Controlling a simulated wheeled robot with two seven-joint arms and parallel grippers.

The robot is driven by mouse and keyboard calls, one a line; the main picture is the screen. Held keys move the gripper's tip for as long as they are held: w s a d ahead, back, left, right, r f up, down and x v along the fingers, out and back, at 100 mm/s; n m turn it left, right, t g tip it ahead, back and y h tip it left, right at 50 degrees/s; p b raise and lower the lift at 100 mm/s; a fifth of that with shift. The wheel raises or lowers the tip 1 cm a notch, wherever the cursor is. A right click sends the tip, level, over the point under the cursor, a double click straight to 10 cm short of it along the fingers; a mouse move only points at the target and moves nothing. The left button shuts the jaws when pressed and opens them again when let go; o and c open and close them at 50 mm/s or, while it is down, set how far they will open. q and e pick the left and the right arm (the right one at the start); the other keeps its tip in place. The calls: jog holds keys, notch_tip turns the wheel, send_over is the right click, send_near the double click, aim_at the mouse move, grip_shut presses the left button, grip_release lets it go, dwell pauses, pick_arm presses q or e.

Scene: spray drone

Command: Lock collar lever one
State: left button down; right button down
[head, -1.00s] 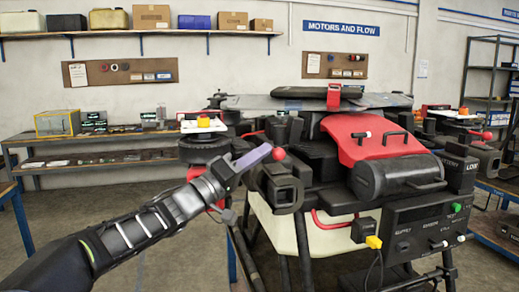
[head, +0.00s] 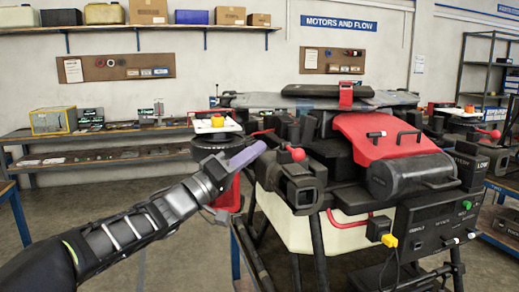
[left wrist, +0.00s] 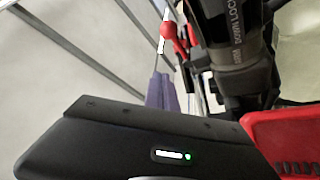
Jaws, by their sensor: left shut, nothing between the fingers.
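A lever with a red ball knob (head: 297,154) is at the near left arm joint of the drone, above a black collar (head: 302,190). In the left wrist view the red knob (left wrist: 167,31) shows beyond my fingertips, beside the dark collar (left wrist: 235,45) with white lettering that includes "DOWN" and "LOCK". My left gripper (head: 257,149) has purple fingers, shut and empty. Its tips are left of the knob, with a small gap between them in the head view. The fingers also show in the left wrist view (left wrist: 160,92). My right gripper is out of view.
The drone's red-topped black body (head: 385,145) and pale tank (head: 300,220) stand on a dark frame right of my gripper. A control box (head: 437,225) with a yellow plug is at lower right. Another red knob (head: 495,135) is at far right. Floor at left is clear.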

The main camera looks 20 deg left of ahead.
pick_arm(q)
jog(key=b+v, duration=0.1)
jog(key=v, duration=0.5)
jog(key=shift+s+f, duration=0.2)
